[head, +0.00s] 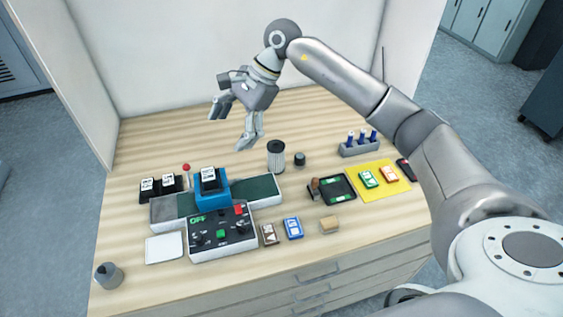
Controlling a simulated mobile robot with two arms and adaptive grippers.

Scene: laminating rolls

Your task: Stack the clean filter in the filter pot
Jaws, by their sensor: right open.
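A light grey ribbed cylinder with a dark top (276,156), which looks like the filter, stands upright on the table behind the green strip. I cannot tell whether it is clean, or whether it stands in anything. No thing is clearly the filter pot; a small dark round pot (299,160) stands just right of the cylinder, and a grey pot with a dark narrow top (109,276) stands at the front left corner. My right gripper (231,130) is open and empty, above the table, to the left of the ribbed cylinder and apart from it. My left gripper is out of view.
A laminating machine with a control panel (222,236) and blue housing (211,195) fills the centre left. A rack with blue-topped bottles (359,147), a yellow mat (387,189) and a dark tray (338,188) lie right. The back left of the tabletop is clear.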

